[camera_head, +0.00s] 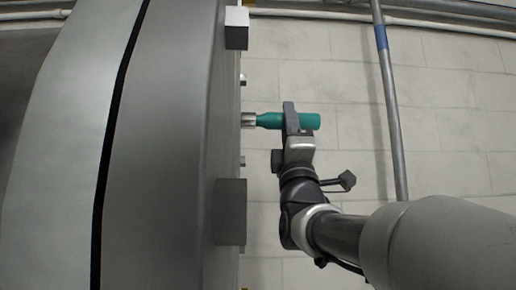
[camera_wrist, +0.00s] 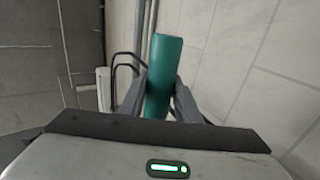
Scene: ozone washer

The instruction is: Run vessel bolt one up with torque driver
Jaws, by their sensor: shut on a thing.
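The torque driver (camera_head: 271,120) is teal with a silver socket end, held level in the head view. My gripper (camera_head: 289,118) is shut around its handle. The socket end (camera_head: 248,120) points left and reaches the side of the grey vessel (camera_head: 170,150); it covers whatever bolt lies behind it, so I cannot tell how it is seated. Small bolts show on the same side above (camera_head: 243,81) and below (camera_head: 242,162) the driver. In the wrist view the teal handle (camera_wrist: 163,75) stands between both fingers (camera_wrist: 160,95).
A grey pipe with a blue band (camera_head: 388,100) runs down the pale block wall (camera_head: 450,110) at right. Room right of the driver is free.

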